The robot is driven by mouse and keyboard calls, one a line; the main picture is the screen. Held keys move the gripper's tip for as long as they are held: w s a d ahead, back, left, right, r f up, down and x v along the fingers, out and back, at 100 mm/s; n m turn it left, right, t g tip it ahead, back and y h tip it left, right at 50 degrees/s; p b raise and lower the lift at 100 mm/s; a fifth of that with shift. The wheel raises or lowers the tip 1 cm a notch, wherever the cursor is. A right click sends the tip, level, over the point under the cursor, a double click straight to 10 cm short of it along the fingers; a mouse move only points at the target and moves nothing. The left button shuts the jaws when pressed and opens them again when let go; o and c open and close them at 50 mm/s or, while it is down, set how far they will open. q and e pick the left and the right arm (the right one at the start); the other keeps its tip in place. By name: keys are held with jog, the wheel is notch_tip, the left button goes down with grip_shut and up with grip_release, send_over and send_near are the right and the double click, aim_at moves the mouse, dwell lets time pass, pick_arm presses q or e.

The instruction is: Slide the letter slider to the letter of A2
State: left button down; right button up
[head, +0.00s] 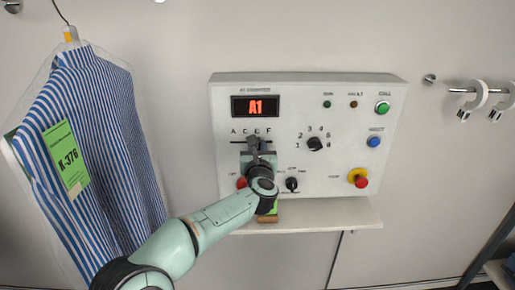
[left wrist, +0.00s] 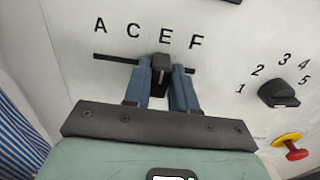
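The black letter slider (left wrist: 161,68) stands in the slot, below E in the left wrist view. My left gripper (head: 253,146) reaches it from below, and its two blue fingers show in the left wrist view (left wrist: 162,86) on either side of the slider, with no clear gap. In the head view the gripper partly hides the slider. My right gripper is not in view.
A number dial (head: 315,144) sits right of the slider. Green (head: 382,107) and blue (head: 374,141) buttons and a red-and-yellow knob (head: 359,178) are further right. A shelf (head: 340,217) juts out below the box. A striped shirt (head: 85,140) hangs at left.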

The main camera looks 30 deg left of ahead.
aim_at(232, 141)
pick_arm(q)
jog(key=s+a+b, duration=0.1)
jog(key=a, duration=0.1)
jog(key=s+a+b, duration=0.1)
jog(key=a+b, duration=0.1)
jog(key=s+a+b, duration=0.1)
jog(key=a, duration=0.1)
jog(key=shift+s+a+f+b, duration=0.1)
jog(key=shift+s+a+b, duration=0.1)
jog(key=shift+s+b, duration=0.15)
jog(key=shift+s, duration=0.1)
jog(key=c, duration=1)
grip_release()
jog(key=shift+a, duration=0.1)
